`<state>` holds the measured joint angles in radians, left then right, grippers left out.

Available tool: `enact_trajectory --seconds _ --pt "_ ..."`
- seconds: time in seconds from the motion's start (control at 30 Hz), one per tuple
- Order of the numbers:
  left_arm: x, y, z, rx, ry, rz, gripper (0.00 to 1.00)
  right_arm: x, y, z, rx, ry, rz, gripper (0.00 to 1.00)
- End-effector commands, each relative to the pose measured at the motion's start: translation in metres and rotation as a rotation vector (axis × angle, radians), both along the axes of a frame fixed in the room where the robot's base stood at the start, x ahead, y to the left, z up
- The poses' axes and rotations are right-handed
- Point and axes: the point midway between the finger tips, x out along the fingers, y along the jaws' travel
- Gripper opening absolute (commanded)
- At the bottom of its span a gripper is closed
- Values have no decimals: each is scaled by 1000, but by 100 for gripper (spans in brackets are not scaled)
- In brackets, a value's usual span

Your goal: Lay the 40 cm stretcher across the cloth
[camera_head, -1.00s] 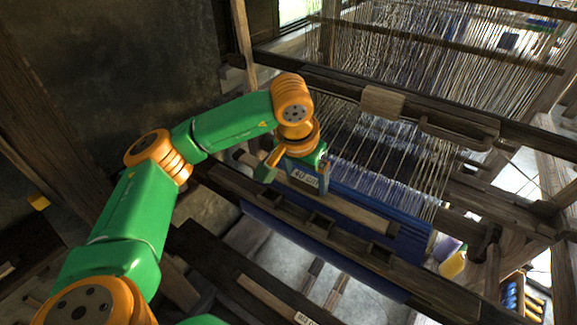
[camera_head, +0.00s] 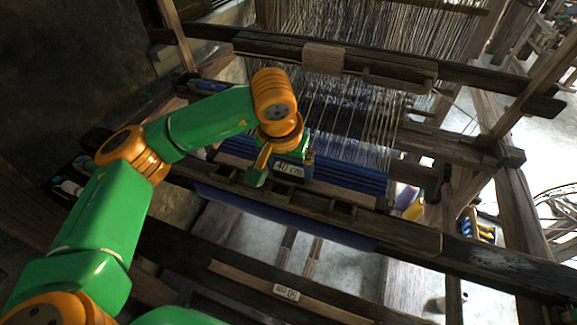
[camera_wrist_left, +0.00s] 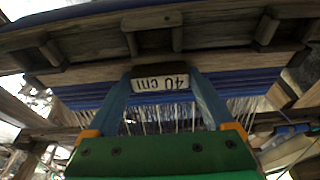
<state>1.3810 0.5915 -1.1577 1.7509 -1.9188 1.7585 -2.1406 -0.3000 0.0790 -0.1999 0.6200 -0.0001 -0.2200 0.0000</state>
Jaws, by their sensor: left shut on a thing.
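My left gripper (camera_head: 283,165) is shut on the 40 cm stretcher (camera_head: 340,193), a wooden strip with a white "40 cm" label. The stretcher runs along the blue cloth (camera_head: 350,176), just behind the loom's slotted front beam. In the left wrist view the label (camera_wrist_left: 160,83) sits between the two blue fingers of the left gripper (camera_wrist_left: 160,92), and the blue cloth (camera_wrist_left: 240,82) shows beside the stretcher. I cannot tell whether the stretcher touches the cloth. The gripper hides part of the stretcher and cloth. My right gripper is not in view.
The slotted front beam (camera_head: 410,232) lies close in front of the stretcher. A strip labelled "50 cm" (camera_head: 285,291) lies on a nearer beam. Warp threads (camera_head: 360,115) and a wooden crossbar (camera_head: 400,75) stand behind the cloth. Blue bobbins (camera_head: 475,229) are at the right.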

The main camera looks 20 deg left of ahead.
Motion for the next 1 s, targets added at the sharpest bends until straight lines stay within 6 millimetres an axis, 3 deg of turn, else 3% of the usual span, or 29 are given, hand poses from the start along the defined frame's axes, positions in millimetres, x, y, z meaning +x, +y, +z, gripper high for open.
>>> enact_trajectory --seconds 0.37,0.4,0.43,0.7,1.0 --pt "0 0 -5 0 -1 0 20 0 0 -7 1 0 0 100" --pt "0 0 -5 0 -1 0 92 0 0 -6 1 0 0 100" --pt "0 0 -4 0 -1 0 100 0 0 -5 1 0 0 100" --pt "-1 0 -1 0 -1 0 100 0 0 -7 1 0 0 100" --pt "-16 1 55 0 -4 1 100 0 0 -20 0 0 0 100"
